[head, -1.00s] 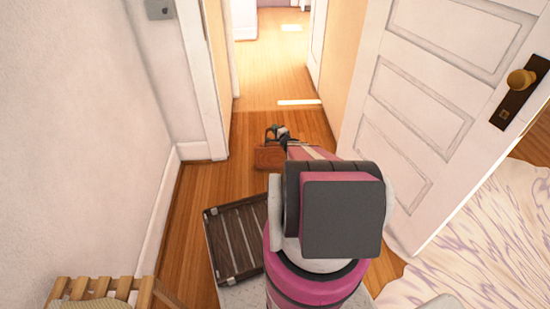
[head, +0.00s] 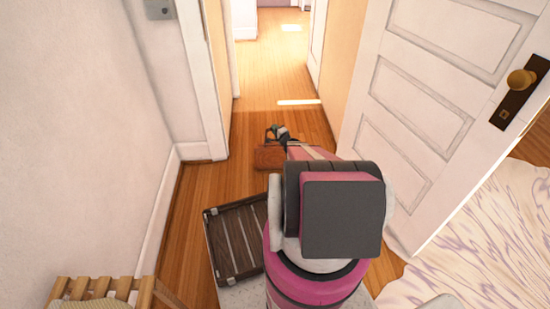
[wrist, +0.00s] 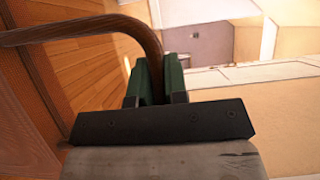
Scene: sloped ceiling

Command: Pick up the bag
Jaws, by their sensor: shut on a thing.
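The bag (head: 269,158) is brown-orange and sits at the far end of my arm in the head view, over the wood floor near the doorway. In the wrist view its body (wrist: 25,110) fills the left side, and its brown curved handle (wrist: 85,28) runs across to my gripper. My gripper (head: 277,131) is shut on the handle; in the wrist view its green fingers (wrist: 155,80) close around it. My arm hides part of the bag's right side in the head view. I cannot tell whether the bag's bottom touches the floor.
A dark slatted crate-like item (head: 236,240) lies on the floor left of my arm. A wooden slatted stool (head: 95,290) stands at bottom left. An open white door (head: 430,110) is on the right, beside a pale patterned rug (head: 480,235). Floor beyond the doorway (head: 270,75) is clear.

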